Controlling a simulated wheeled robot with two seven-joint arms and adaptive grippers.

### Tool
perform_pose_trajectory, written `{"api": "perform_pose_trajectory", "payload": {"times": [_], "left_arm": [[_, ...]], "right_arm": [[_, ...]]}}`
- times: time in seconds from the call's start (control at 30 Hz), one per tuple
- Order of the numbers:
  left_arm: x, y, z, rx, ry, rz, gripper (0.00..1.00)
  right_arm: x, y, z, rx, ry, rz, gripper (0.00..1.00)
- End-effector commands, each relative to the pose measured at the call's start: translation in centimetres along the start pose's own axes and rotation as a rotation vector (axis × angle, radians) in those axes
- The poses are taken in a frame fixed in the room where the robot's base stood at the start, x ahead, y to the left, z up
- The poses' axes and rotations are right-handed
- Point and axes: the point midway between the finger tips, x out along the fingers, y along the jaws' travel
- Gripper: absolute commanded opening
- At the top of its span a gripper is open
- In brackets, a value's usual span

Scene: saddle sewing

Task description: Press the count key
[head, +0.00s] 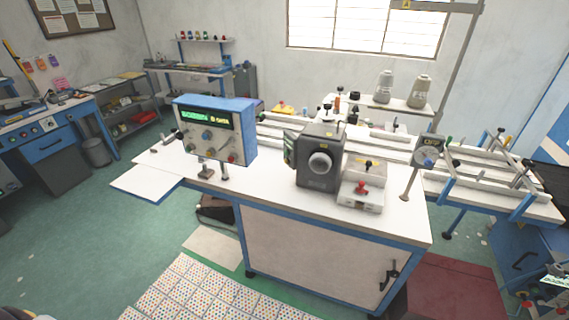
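A blue-framed control box (216,130) stands on a post at the left end of the white worktable. I cannot tell which of these, if any, is the count key, as no key label is legible. Neither of my grippers is in view, and nothing touches the box.
The worktable (400,222) carries a dark grey machine head (320,160) and a white block with a red knob (361,189). A dotted mat (190,290) lies on the green floor in front. Space before the box looks clear.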

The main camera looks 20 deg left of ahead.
Motion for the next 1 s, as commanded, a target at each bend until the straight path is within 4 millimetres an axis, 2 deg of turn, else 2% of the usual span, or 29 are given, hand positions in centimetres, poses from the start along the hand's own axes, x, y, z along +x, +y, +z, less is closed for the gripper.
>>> {"api": "perform_pose_trajectory", "payload": {"times": [0.07, 1.0], "left_arm": [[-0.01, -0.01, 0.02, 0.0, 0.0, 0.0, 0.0], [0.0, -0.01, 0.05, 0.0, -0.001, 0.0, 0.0]], "right_arm": [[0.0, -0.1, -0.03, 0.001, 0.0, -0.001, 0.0], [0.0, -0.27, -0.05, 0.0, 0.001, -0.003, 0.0]]}}
